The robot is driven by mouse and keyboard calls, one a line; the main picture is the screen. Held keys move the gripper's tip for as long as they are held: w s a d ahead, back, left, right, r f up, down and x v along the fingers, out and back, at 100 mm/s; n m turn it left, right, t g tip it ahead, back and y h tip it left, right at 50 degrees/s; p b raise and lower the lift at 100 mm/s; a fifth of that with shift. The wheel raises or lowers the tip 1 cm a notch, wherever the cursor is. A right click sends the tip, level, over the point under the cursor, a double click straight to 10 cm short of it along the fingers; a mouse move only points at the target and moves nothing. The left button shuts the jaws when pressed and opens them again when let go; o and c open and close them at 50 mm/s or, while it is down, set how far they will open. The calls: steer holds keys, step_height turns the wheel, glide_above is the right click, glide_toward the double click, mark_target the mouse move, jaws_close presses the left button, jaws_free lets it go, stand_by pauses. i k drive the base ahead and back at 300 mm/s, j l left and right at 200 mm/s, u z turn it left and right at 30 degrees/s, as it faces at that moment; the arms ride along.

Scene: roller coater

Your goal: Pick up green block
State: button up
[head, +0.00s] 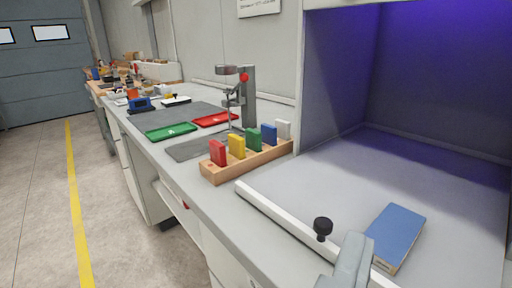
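The green block (253,139) stands upright in a slotted wooden rack (246,163) on the bench, near the middle of the view. It is between a yellow block (237,147) on its left and a blue block (269,135) on its right. Its lower end is hidden in the rack. A grey angular piece (350,263) juts in at the bottom edge, right of centre. It may be part of my gripper, but no pair of fingertips shows. Nothing is seen touching the green block.
A red block (217,153) and a white block (283,129) stand at the rack's ends. A stand (247,98) and green tray (171,131) are behind. At right, a hooded bay holds a blue-topped slab (395,236); a white bar (279,213) with a black knob edges it.

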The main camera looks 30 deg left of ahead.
mark_target(254, 138)
steer(key=i+j, duration=0.1)
steer(key=j, duration=0.3)
steer(key=i+j, duration=0.1)
steer(key=j, duration=0.35)
steer(key=i+j, duration=0.15)
steer(key=j, duration=0.25)
steer(key=i+j, duration=0.1)
steer(key=j, duration=0.35)
